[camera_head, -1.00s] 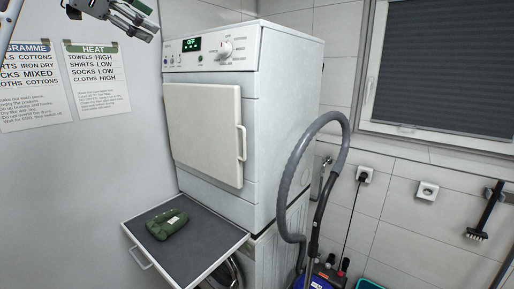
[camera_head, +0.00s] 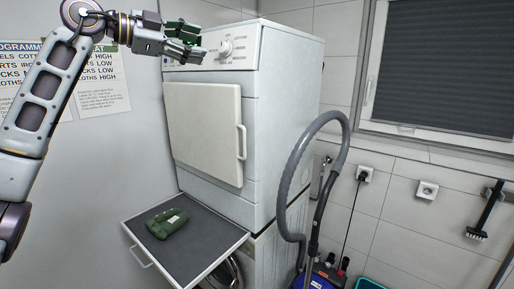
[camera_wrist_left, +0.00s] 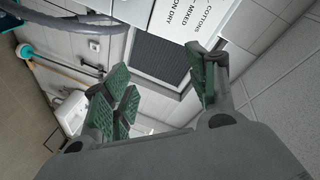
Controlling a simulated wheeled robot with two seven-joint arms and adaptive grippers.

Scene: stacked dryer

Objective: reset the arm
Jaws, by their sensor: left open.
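My left gripper (camera_head: 184,41) is at the upper left of the head view, in front of the dryer's control panel (camera_head: 246,47). Its green-padded fingers are apart with nothing between them. It also shows open and empty in the left wrist view (camera_wrist_left: 160,88). The arm (camera_head: 45,95) comes in from the left, bent at a joint near the top edge. The gripper hides the panel's display; the dial (camera_head: 226,47) still shows. I cannot tell whether the gripper touches the panel. My right gripper is not in view.
The white dryer's door (camera_head: 205,130) is closed. A pull-out shelf (camera_head: 215,235) below holds a folded dark green cloth (camera_head: 167,222). A grey vacuum hose (camera_head: 290,185) arches at the right. Posters (camera_head: 100,85) hang on the left wall, partly behind my arm.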

